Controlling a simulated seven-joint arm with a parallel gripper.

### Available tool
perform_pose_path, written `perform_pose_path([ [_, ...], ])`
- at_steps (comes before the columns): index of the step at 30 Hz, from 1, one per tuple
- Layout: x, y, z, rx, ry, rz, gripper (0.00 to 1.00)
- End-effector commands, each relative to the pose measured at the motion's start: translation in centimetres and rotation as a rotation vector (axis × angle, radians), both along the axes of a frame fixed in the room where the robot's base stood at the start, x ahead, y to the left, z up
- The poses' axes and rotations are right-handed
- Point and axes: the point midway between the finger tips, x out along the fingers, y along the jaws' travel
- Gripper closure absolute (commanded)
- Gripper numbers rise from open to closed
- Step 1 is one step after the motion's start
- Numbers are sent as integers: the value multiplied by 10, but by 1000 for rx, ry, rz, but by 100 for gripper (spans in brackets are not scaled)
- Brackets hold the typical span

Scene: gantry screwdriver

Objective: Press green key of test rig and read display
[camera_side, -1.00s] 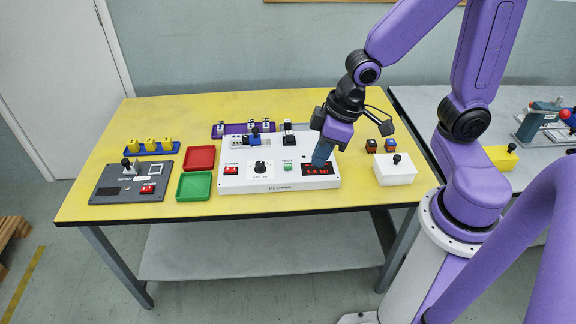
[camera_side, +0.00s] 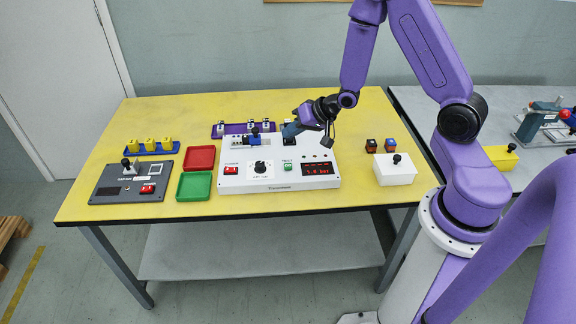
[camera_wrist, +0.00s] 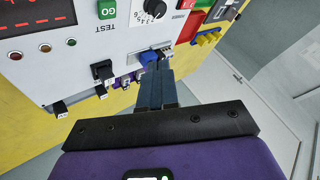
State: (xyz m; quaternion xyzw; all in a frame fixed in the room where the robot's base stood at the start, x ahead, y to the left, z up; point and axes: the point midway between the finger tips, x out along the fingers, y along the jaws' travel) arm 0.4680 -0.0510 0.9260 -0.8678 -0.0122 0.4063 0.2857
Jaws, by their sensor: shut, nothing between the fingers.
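The white test rig (camera_side: 278,184) stands on the yellow table. Its green key (camera_side: 288,168) sits right of a black knob and also shows at the top of the wrist view, marked GO (camera_wrist: 107,9). The red display (camera_side: 321,169) at the right is lit with a reading that looks like "5.8 bar", too small to be sure; its edge shows in the wrist view (camera_wrist: 33,16). My gripper (camera_side: 288,134) is shut and empty above the rig's back edge, behind the green key and apart from it. In the wrist view my fingers (camera_wrist: 153,75) point at a blue part (camera_wrist: 150,57).
A red tray (camera_side: 200,158) and a green tray (camera_side: 194,186) lie left of the rig, beside a dark grey box (camera_side: 128,190). A purple rack (camera_side: 234,129) is behind the rig. A white box with a black knob (camera_side: 395,172) stands right. The table front is clear.

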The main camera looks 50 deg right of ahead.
Motion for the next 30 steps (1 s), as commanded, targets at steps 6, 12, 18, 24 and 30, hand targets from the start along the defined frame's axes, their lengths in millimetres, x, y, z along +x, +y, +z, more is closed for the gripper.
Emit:
perform_pose_path([
  [6,1,-1,0,3,-2,-3,100],
  [12,0,0,-2,3,-1,-2,100],
  [18,0,0,-18,2,2,-2,100],
  [24,0,-1,-44,2,2,-2,100],
  [30,0,0,-68,2,1,-1,100],
])
